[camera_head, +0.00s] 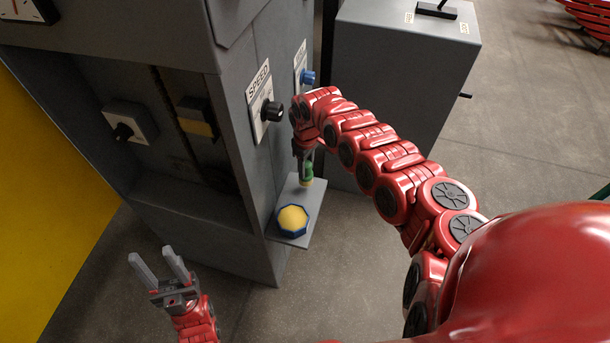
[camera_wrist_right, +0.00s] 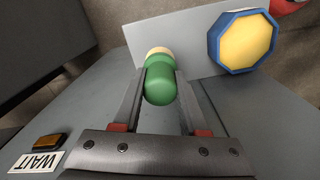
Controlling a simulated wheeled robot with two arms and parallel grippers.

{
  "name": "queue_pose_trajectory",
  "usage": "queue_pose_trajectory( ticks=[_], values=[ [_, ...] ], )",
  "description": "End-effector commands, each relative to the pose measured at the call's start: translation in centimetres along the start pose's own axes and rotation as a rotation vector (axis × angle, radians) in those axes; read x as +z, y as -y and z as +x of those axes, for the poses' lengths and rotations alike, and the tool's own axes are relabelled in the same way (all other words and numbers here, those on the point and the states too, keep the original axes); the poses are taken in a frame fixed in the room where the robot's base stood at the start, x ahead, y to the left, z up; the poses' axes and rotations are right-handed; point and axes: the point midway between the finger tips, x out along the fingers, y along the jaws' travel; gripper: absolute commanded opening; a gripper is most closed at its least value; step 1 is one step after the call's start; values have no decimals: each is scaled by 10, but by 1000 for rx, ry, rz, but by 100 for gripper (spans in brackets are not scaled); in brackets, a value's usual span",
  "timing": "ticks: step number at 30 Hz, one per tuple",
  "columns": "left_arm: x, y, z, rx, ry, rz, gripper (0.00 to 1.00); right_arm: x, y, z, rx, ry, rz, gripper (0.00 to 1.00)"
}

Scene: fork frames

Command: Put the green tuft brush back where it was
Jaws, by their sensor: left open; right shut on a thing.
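The green tuft brush (camera_wrist_right: 161,82) is between the fingers of my right gripper (camera_wrist_right: 160,80). Its rounded green end faces the wrist camera and a pale band shows at its far end. In the head view, the brush (camera_head: 308,173) hangs below my right gripper (camera_head: 306,158), over the small grey shelf (camera_head: 306,205) on the cabinet's side. I cannot tell whether the brush touches the shelf. My left gripper (camera_head: 160,264) is open and empty at the lower left, away from the shelf.
A blue-rimmed yellow octagonal piece (camera_head: 292,220) sits on the shelf's near end; it also shows in the right wrist view (camera_wrist_right: 243,39). A black SPEED knob (camera_head: 272,111) and a blue knob (camera_head: 308,77) stick out above. A grey cabinet (camera_head: 395,85) stands behind.

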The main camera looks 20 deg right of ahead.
Motion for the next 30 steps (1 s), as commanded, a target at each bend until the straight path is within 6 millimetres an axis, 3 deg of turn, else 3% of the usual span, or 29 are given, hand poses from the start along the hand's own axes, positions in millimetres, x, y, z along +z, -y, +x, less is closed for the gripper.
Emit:
queue_pose_trajectory(
  ticks=[10, 20, 21, 26, 30],
  values=[
    [2, 0, -8, 0, 0, 0, 50, 0, 1, 45, -1, 0, 0, 0],
    [2, 0, -8, 0, 0, 0, 50, 0, -1, 48, 1, -1, 1, 0],
    [2, 0, -8, 0, 0, 0, 50, 0, -1, 48, 1, -1, 1, 46],
    [1, 0, -8, 0, 0, 0, 50, 0, -1, 47, 1, -1, 1, 72],
    [2, 0, -8, 0, 0, 0, 50, 0, -1, 47, 1, -2, 1, 72]
  ],
)
